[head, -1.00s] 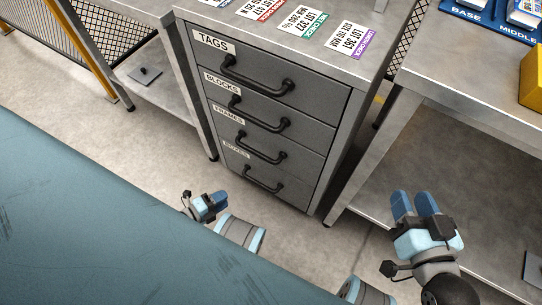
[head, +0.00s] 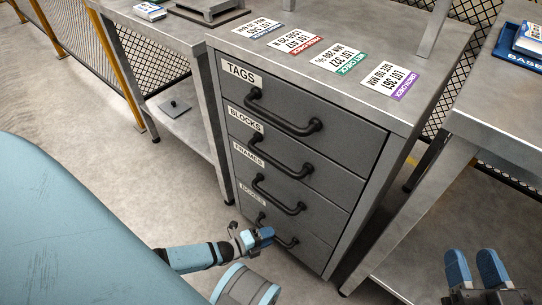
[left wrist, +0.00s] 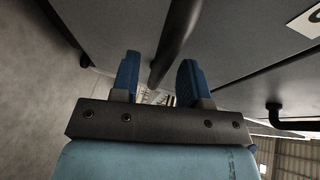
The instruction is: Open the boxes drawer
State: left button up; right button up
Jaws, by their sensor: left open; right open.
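The boxes drawer (head: 312,252) is the lowest in the grey cabinet, under the tags, blocks and frames drawers. Its front looks flush with the cabinet. Its label (head: 252,194) is partly legible in the head view. Its dark bar handle (head: 288,241) is partly hidden by my left gripper (head: 264,236). In the left wrist view a dark handle bar (left wrist: 176,38) runs between the two blue fingers of the open left gripper (left wrist: 158,80), with gaps on both sides. Contact is not visible. My right gripper (head: 475,270) is open and empty at lower right, away from the cabinet.
Labelled cards (head: 338,61) lie on the cabinet top. A metal table (head: 470,125) stands to the right and another table (head: 170,25) to the left. Their legs flank the cabinet. The floor (head: 130,175) in front of the left table is clear.

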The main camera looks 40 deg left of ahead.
pick_arm(q)
jog(key=shift+x, duration=0.8)
pick_arm(e)
jog(key=shift+w+d+n, duration=0.1)
jog(key=shift+w+n, duration=0.05)
jog(key=shift+n, duration=0.15)
jog(key=shift+r, duration=0.1)
pick_arm(q)
grip_shut()
jog(key=shift+s, duration=0.1)
